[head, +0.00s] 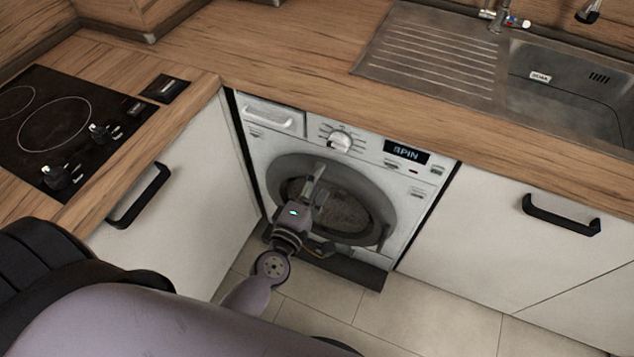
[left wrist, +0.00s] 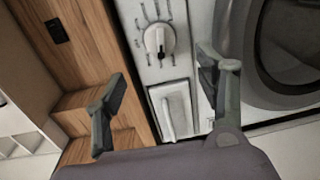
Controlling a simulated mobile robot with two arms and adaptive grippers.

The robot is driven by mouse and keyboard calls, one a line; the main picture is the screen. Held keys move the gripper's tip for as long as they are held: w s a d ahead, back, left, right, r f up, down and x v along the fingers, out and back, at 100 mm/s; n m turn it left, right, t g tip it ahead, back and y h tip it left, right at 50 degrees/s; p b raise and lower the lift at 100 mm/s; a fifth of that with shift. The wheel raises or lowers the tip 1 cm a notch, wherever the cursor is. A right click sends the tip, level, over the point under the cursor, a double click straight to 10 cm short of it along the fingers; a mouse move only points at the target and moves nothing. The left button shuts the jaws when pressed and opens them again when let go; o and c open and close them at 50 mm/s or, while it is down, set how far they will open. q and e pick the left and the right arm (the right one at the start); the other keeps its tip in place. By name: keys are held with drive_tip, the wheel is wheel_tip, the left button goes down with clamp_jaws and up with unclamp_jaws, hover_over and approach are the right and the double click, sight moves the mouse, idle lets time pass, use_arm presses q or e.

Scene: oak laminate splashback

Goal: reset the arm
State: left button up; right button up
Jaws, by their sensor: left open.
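My left gripper (head: 314,184) is in front of the washing machine (head: 272,146), over its round door, in the head view. In the left wrist view my left gripper (left wrist: 165,95) shows its two fingers spread apart with nothing between them. Beyond the fingers are the machine's dial (left wrist: 159,41) and detergent drawer (left wrist: 172,108). In the head view the dial (head: 341,141) and drawer (head: 272,116) sit above the door (head: 378,199), and the display reads SPIN. The door looks closed. My right gripper does not show.
A wooden worktop (head: 270,50) runs above the machine, with a sink (head: 570,90) at right and a hob (head: 60,125) at left. Cabinet handles (head: 140,195) and (head: 560,215) stick out on both sides. The tiled floor (head: 420,310) in front is clear.

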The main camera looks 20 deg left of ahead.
use_arm(q)
drive_tip(key=s+d+f+m+g+h, duration=0.1)
drive_tip(key=s+f+m+g, duration=0.4)
drive_tip(key=f, duration=0.9)
drive_tip(key=s+d+f+m+g+h, duration=0.15)
drive_tip(key=s+f+m, duration=0.45)
drive_tip(key=f, duration=0.8)
drive_tip(key=s+a+f+m+g+y, duration=0.1)
drive_tip(key=s+a+f+m+g, duration=0.2)
drive_tip(key=s+f, duration=0.3)
drive_tip(key=s+a+f+m+g+y, duration=0.1)
drive_tip(key=s+a+f+m+g, duration=0.2)
drive_tip(key=s, duration=0.9)
drive_tip(key=s+a+f+m+g+y, duration=0.1)
drive_tip(key=s+a+f+m+g, duration=0.1)
drive_tip(key=s+f, duration=0.6)
drive_tip(key=shift+s+a+f+m+g, duration=0.4)
drive_tip(key=shift+s+m+g, duration=0.45)
drive_tip(key=shift+s, duration=0.1)
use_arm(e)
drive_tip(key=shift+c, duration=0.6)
